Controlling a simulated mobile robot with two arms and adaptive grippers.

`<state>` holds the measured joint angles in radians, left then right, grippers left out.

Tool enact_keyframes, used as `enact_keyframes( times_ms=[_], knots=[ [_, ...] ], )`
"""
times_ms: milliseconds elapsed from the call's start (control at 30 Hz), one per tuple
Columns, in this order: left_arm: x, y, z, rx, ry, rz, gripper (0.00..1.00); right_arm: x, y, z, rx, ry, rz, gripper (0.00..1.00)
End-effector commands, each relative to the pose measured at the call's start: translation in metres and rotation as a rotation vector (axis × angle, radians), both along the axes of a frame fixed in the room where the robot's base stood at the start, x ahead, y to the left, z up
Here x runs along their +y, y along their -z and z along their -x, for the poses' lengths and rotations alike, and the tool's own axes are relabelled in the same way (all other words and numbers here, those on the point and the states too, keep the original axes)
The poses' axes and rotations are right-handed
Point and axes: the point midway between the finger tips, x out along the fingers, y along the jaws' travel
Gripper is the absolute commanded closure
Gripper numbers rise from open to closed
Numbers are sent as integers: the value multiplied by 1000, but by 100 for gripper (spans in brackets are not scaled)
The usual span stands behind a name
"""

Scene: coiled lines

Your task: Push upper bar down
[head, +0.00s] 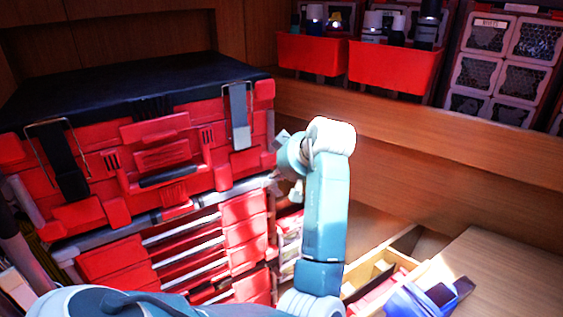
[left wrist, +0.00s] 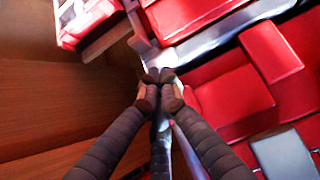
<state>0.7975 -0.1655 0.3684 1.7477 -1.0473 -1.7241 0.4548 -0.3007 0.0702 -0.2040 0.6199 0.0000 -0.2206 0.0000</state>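A red toolbox (head: 160,155) with a black lid stands at the left in the head view. A grey metal rail (head: 165,217) runs across its front, between the upper box and the drawers; several silver bars (head: 185,228) cross the drawers below. I cannot tell for sure which one is the upper bar. My left gripper (left wrist: 158,77) has its dark fingertips together at the toolbox's side, by the end of a metal rail (left wrist: 215,38); contact is unclear. In the head view my own arm mostly hides this gripper. My right gripper is not in view.
Red bins (head: 395,67) with bottles stand on a wooden shelf at the back. An open wooden box (head: 375,275) with red and blue things lies at the lower right, beside a wooden surface (head: 500,275). A wooden wall (left wrist: 60,95) is close to the left gripper.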

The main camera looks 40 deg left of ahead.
Motion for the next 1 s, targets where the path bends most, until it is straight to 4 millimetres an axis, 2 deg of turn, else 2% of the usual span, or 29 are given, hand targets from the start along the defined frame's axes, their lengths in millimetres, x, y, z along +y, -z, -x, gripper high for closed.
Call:
enact_keyframes(
  times_ms=[33, 100, 300, 667, 900, 1000],
  knots=[
    [-2, 7, 1, 9, 3, 1, 100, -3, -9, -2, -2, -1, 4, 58],
    [-2, 17, 2, 8, 3, 2, 100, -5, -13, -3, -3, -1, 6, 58],
    [-2, 33, 0, 4, 2, 1, 100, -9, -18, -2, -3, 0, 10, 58],
    [-2, 36, 0, 3, 2, 1, 100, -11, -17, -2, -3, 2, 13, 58],
    [-3, 64, 1, 5, 3, 3, 100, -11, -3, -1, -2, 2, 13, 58],
    [-3, 64, 0, 3, 2, 2, 100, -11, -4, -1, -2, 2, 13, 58]
  ],
)
